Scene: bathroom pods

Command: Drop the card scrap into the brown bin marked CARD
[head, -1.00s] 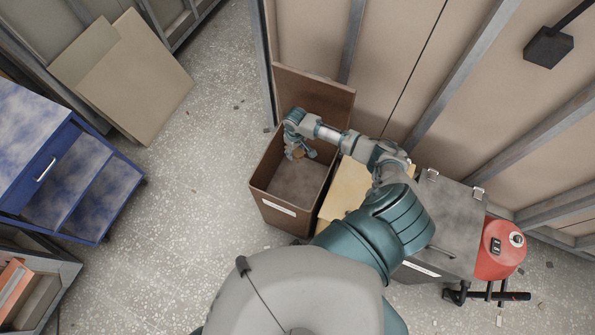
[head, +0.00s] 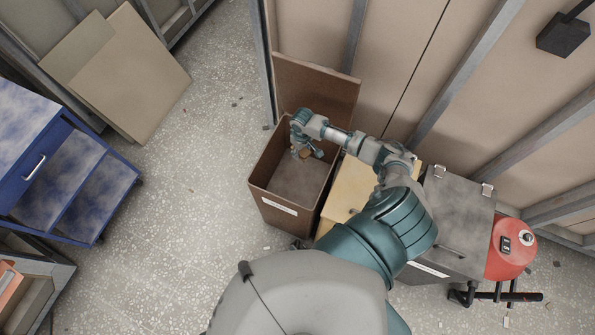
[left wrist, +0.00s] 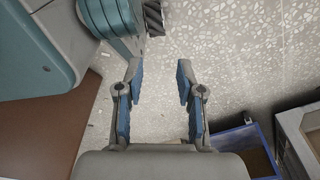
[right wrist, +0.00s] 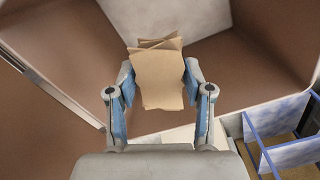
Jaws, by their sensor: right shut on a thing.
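The brown bin (head: 265,208) stands with its lid (head: 320,88) raised against the wall. A white label is on its front, its lettering too small to read. My right gripper (head: 307,155) is over the bin's opening, in its upper part. In the right wrist view, the right gripper (right wrist: 160,88) is shut on the card scrap (right wrist: 158,78), a small stack of tan pieces, with the brown bin walls (right wrist: 255,75) around it. The scrap is small in the head view (head: 306,154). My left gripper (left wrist: 157,90) is open and empty above the speckled floor.
A yellowish bin (head: 343,190) stands right of the brown one, then a grey lidded bin (head: 450,215) and a red canister (head: 510,250). A blue cart (head: 75,180) and leaning boards (head: 125,75) are at left.

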